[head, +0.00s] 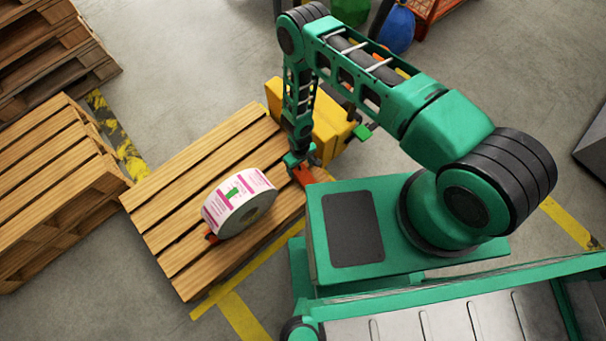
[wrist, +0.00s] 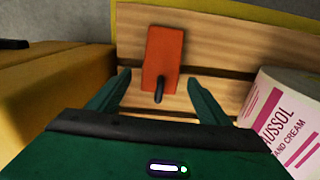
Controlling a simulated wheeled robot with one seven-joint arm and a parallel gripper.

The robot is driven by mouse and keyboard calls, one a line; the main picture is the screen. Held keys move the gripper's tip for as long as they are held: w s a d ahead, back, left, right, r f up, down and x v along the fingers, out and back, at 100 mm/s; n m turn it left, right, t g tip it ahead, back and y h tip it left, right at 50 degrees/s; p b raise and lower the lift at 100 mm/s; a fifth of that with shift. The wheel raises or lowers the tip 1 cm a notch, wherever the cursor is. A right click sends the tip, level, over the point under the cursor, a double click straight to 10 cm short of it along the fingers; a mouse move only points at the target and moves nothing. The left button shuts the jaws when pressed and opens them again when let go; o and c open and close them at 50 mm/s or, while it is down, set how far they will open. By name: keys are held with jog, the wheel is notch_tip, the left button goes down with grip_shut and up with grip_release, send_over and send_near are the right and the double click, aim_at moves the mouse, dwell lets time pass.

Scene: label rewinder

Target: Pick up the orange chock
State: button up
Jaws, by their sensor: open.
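The orange chock (head: 304,176) lies on the wooden pallet (head: 165,198), near its right corner beside my green base. In the wrist view the orange chock (wrist: 162,52) shows as a flat orange block with a dark peg-like part at its near end. My gripper (head: 303,160) is over the chock in the head view. In the wrist view my gripper (wrist: 158,88) is open, its two green fingers apart, with the chock's near end between or just beyond them. I cannot tell the exact height gap. Nothing is held.
A yellow case (head: 328,125) stands close behind my gripper. Pallet stacks (head: 60,185) are at left.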

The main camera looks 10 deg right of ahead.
jog(key=shift+f, duration=0.7)
jog(key=shift+c, duration=0.6)
jog(key=c, duration=1.7)
jog(key=shift+o, duration=0.2)
jog(key=shift+r, duration=0.15)
